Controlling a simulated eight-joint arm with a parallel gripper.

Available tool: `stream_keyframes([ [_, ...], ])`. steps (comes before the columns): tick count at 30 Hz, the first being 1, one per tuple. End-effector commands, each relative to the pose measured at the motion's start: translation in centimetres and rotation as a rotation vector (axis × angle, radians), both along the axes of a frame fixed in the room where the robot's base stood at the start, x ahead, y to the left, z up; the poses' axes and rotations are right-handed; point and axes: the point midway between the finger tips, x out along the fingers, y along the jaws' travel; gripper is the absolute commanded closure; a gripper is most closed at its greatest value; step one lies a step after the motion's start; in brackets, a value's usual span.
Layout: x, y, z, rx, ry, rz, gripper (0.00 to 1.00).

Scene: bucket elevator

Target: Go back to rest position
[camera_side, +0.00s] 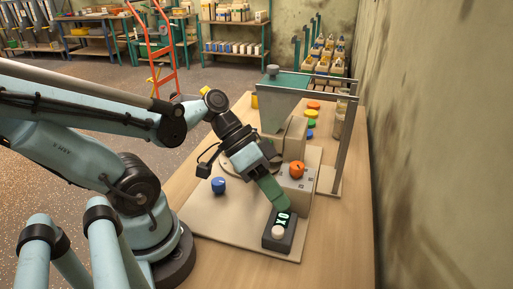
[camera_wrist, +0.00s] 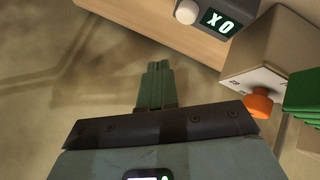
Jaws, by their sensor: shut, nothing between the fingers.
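My gripper (camera_side: 284,206) reaches down over the board (camera_side: 230,228), with its green fingers together and nothing between them. In the wrist view the shut fingers (camera_wrist: 158,66) point up the picture. A dark box (camera_side: 270,243) with a lit display and a pale round button (camera_side: 278,232) sits near the board's front corner. My fingertips appear just behind this box in the side view; I cannot tell the exact gap. The box also shows at the top of the wrist view (camera_wrist: 238,28), apart from the fingers. An orange knob (camera_side: 296,170) is on a beige block (camera_side: 299,205) right of my gripper.
A blue knob (camera_side: 218,186) stands left of my gripper. A hopper (camera_side: 278,106) and a metal frame (camera_side: 345,150) rise behind. Several coloured discs (camera_side: 313,105) lie beyond. A wall (camera_side: 440,150) bounds the right side. Open floor (camera_side: 60,165) lies left.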

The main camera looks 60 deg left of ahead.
Motion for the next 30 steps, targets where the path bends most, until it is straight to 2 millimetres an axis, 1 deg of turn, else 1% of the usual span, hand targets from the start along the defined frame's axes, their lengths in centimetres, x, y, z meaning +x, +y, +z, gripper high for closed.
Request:
stream_keyframes([
  [9, 0.0, 0.0, -1.4, 0.0, -0.001, 0.001, 1.0],
  [20, 0.0, 0.0, 0.9, 0.0, 0.0, 0.0, 1.0],
  [30, 0.0, 0.0, 3.9, 0.0, 0.0, 0.0, 1.0],
])
